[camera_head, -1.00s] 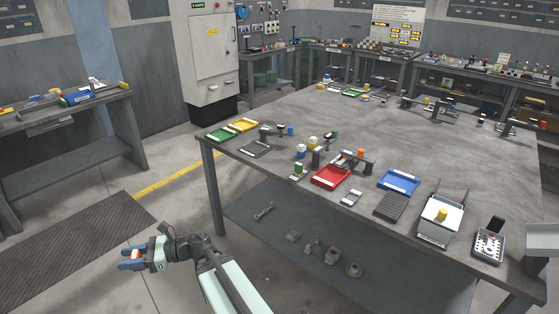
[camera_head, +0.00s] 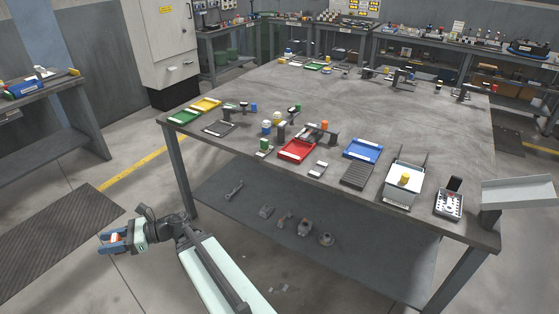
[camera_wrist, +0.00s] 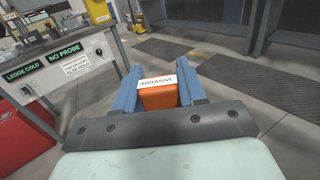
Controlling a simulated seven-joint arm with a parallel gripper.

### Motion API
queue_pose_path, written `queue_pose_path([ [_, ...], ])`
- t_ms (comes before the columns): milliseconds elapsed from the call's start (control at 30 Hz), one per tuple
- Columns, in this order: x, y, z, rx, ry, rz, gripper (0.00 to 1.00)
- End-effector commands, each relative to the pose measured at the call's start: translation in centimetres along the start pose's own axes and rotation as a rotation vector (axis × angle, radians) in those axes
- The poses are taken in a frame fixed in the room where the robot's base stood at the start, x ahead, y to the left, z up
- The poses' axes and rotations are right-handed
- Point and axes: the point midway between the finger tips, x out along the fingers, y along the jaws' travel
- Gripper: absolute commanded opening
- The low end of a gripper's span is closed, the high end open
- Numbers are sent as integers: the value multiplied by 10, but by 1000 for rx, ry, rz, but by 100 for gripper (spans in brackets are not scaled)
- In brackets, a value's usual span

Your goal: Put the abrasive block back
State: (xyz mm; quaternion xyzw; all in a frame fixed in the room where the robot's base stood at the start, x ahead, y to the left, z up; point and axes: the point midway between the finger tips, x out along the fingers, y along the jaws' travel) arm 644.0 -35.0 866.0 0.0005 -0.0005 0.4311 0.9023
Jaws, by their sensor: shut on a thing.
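The abrasive block (camera_wrist: 160,95) is orange with a white label reading "ABRASIVE". My gripper (camera_wrist: 158,85) is shut on it, with a blue finger on each side. In the head view my gripper (camera_head: 112,240) is at the lower left, out over the floor and left of the large table. The block (camera_head: 116,238) shows there only as a small orange patch between the fingers. In the wrist view the label faces up toward the camera.
The large grey table (camera_head: 350,110) carries a red tray (camera_head: 297,150), a blue tray (camera_head: 362,150), green and yellow trays, and a white box (camera_head: 402,190). Several metal parts lie on its lower shelf (camera_head: 260,190). In the wrist view, a bench with "LEDGE COLD" and "NO PROBE" signs (camera_wrist: 63,52) stands left.

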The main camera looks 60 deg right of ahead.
Motion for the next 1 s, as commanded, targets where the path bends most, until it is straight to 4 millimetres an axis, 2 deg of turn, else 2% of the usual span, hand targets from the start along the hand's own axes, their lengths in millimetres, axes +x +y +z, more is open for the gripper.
queue_pose_path([
  [200, -53, -35, 6, -2, 0, -107, 10],
  [500, -130, -76, 16, -1, 0, -250, 10],
  [1000, -271, -125, 38, -2, 0, -488, 10],
])
